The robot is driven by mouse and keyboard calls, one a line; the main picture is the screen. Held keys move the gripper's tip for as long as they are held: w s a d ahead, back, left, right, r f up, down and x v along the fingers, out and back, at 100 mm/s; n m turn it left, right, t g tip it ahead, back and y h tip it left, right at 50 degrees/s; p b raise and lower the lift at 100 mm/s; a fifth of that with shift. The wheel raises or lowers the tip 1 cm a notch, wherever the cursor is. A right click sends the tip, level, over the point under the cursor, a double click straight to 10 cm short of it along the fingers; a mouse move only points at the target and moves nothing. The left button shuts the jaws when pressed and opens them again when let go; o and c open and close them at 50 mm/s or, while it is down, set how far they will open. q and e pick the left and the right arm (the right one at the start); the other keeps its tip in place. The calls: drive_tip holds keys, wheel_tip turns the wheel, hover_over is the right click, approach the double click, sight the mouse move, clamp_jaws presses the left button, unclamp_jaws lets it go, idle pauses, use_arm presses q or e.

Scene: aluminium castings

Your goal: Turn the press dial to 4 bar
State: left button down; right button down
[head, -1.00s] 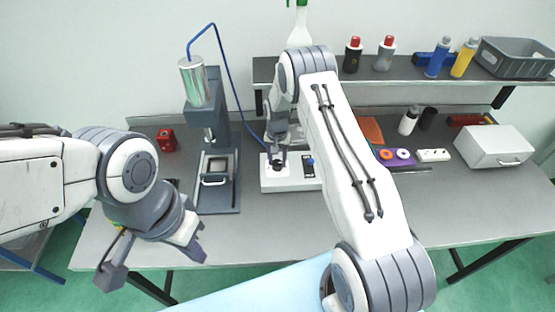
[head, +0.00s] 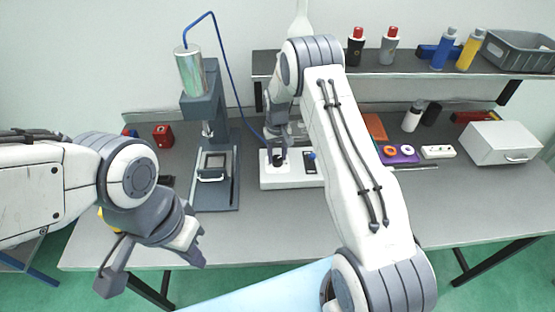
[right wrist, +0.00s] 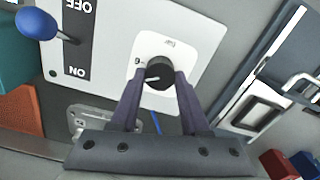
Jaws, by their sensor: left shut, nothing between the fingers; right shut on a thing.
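A white pointer mark is on the knob; the scale print is too small to read. My right gripper (right wrist: 160,84) is shut on the dial, a finger on either side. In the head view the right gripper (head: 279,158) reaches down to the control box (head: 290,182), and its fingers partly hide the dial. The press (head: 208,120) stands left of the box.
A blue-knobbed lever (right wrist: 36,23) with ON and OFF marks sits on the same panel. A blue hose (head: 228,70) runs from the press cylinder. A shelf (head: 400,72) with bottles and a grey crate (head: 520,50) is behind; a white box (head: 500,145) stands at right.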

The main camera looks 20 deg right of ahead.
sight(277, 158)
drive_tip(key=n+b, duration=0.1)
drive_tip(key=n, duration=0.2)
drive_tip(key=shift+b, duration=0.3)
drive_tip(key=shift+n+b, duration=0.45)
drive_tip(key=shift+n, duration=0.95)
drive_tip(key=shift+c, duration=1.9)
unclamp_jaws()
wheel_tip(277, 158, up, 11)
drive_tip(key=b, duration=0.3)
drive_tip(key=shift+f, duration=0.2)
